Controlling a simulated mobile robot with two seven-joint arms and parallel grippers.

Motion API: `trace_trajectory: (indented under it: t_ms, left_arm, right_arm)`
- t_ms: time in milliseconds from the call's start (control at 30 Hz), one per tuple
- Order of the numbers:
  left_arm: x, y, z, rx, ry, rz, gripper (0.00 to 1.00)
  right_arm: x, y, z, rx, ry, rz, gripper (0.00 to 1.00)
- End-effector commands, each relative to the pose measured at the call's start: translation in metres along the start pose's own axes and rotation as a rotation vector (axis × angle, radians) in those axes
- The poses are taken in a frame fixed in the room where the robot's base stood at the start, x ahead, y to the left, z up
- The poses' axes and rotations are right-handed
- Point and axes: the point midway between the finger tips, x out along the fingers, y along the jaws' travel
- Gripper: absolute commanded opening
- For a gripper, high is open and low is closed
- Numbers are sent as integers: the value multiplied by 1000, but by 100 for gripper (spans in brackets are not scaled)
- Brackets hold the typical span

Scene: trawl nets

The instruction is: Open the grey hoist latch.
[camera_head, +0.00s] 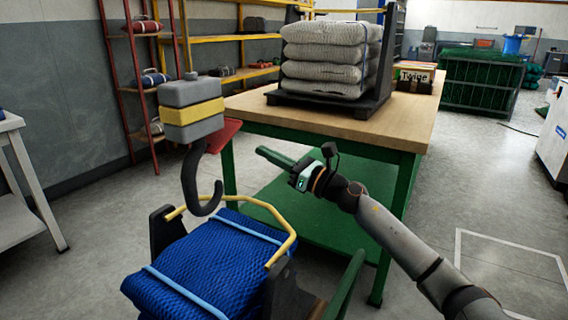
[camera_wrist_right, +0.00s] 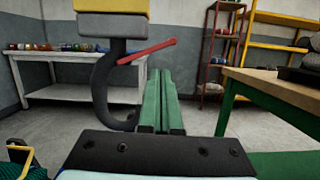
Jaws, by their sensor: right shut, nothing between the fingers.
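The hoist block (camera_head: 190,92), grey with a yellow band, hangs at left centre in the head view, and its lower part shows in the wrist view (camera_wrist_right: 112,25). A dark grey hook (camera_head: 190,178) hangs below it, also in the wrist view (camera_wrist_right: 101,85). A red lever (camera_head: 222,136) sticks out at the hook's top; in the wrist view it slants up to the right (camera_wrist_right: 147,51). I see no grey latch apart from this. My right gripper (camera_head: 262,153) is shut and empty, its green fingers (camera_wrist_right: 157,85) pointing at the hook, apart from the lever. My left gripper is not in view.
A blue net bundle (camera_head: 195,260) with a yellow bar (camera_head: 262,205) sits below the hook; I cannot tell whether they touch. A green-legged table (camera_head: 260,110) with stacked grey nets (camera_head: 330,60) stands behind my right gripper. Red shelves (camera_head: 107,45) stand behind the hoist.

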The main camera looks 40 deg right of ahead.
Motion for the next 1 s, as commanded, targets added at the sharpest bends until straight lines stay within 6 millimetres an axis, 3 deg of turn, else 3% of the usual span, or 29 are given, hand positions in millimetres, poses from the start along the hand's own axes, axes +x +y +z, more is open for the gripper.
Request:
trace_trajectory:
  t_ms: [200, 400, 1000]
  left_arm:
    - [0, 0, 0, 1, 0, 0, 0]
    - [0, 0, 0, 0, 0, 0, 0]
    - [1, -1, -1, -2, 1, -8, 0]
  right_arm:
    - [-28, 0, -2, 3, 3, 0, 0]
    - [-42, 0, -1, 2, 1, -1, 0]
    - [-46, 0, 0, 1, 0, 0, 0]
